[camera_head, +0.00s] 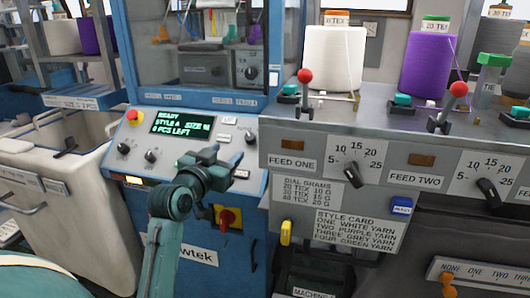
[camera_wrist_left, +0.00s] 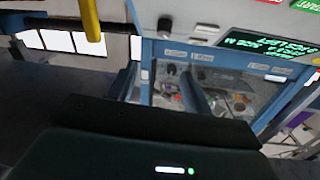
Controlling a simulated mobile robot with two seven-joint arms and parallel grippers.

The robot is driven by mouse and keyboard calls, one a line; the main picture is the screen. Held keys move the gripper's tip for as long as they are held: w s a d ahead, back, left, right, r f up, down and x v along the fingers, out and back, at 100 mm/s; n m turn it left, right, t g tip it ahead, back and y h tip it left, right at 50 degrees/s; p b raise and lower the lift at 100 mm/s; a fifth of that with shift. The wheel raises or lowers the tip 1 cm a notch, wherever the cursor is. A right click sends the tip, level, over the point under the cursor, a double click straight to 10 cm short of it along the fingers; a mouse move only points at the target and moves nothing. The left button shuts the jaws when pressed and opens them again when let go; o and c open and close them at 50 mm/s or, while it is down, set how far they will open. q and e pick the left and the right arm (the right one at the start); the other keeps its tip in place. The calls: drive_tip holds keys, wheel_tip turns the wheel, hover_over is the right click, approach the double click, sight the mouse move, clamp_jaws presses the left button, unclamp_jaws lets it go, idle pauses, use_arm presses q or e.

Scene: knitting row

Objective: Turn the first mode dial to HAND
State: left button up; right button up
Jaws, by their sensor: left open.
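My left gripper (camera_head: 226,159) is open and empty, in front of the panel's lower right part, to the right of both dials. My right gripper is not in view.
A red rotary switch on a yellow plate (camera_head: 228,217) is below my left gripper. A red button (camera_head: 133,115) is at the panel's left end. The feed unit (camera_head: 300,143), with dials and yarn cones, stands to the right. A pale bin (camera_head: 60,165) is at left.

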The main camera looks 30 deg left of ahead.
sight(249, 138)
use_arm(q)
drive_tip(key=w, duration=0.4)
drive_tip(key=w+a+f+b, duration=0.1)
drive_tip(key=w, duration=0.4)
drive_tip(key=w+a+f+b, duration=0.1)
drive_tip(key=w, duration=0.3)
drive_tip(key=shift+w+a, duration=0.15)
drive_tip(key=shift+w, duration=0.05)
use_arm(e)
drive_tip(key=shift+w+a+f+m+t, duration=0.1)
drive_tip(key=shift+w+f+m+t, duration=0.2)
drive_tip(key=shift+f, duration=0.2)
use_arm(q)
drive_tip(key=c, duration=1)
drive_tip(key=shift+o, duration=0.2)
